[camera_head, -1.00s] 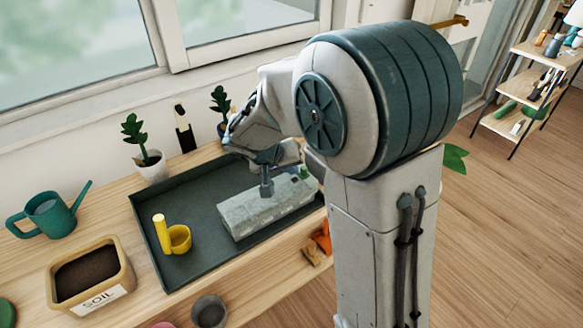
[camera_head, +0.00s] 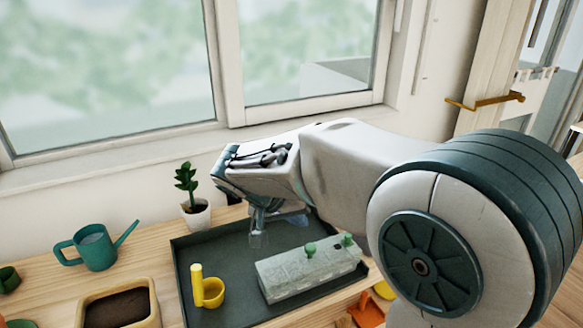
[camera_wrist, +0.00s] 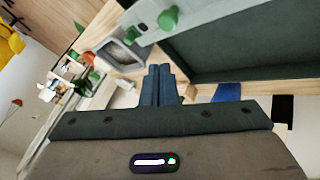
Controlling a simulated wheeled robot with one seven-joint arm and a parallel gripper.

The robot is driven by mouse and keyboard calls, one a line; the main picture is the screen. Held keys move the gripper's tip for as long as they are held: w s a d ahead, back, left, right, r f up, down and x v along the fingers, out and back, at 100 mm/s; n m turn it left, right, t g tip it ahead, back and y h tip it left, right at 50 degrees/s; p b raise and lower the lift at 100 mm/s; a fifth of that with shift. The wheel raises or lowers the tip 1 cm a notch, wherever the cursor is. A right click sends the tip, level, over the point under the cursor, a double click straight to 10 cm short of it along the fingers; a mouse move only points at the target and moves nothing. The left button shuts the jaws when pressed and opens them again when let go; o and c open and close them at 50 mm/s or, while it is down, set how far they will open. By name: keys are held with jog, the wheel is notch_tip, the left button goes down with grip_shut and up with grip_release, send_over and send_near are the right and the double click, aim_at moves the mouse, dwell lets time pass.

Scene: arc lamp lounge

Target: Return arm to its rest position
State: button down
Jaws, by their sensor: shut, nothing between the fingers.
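My gripper (camera_head: 259,236) is over the back part of the dark green tray (camera_head: 182,278), behind the grey block, at the end of my raised arm. In the wrist view my gripper (camera_wrist: 160,70) shows its two dark fingers pressed together, with nothing between them. The grey block (camera_head: 300,276) with small green knobs on top lies in the right part of the tray. It also shows at the top of the wrist view (camera_wrist: 145,15). My arm hides what is behind the tray's right end.
A yellow cup-like piece (camera_head: 209,291) stands in the tray's left part. A teal watering can (camera_head: 97,247), a soil box (camera_head: 118,308) and a potted plant (camera_head: 194,209) stand around the tray. The window (camera_head: 300,50) is behind. Orange and yellow items are at the right front.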

jog(key=s+d+n+y+p, duration=0.1)
jog(key=s+d+y+p, duration=0.1)
jog(key=s+d, duration=0.3)
jog(key=s+d+r+g+y+p, duration=0.1)
jog(key=s+d+y+p, duration=0.2)
jog(key=s, duration=1)
jog(key=d+y, duration=0.1)
jog(key=d, duration=0.1)
jog(key=shift+d+r+n, duration=0.3)
jog(key=shift+d+n, duration=0.05)
jog(key=shift+n, duration=0.05)
jog(key=shift+w, duration=0.1)
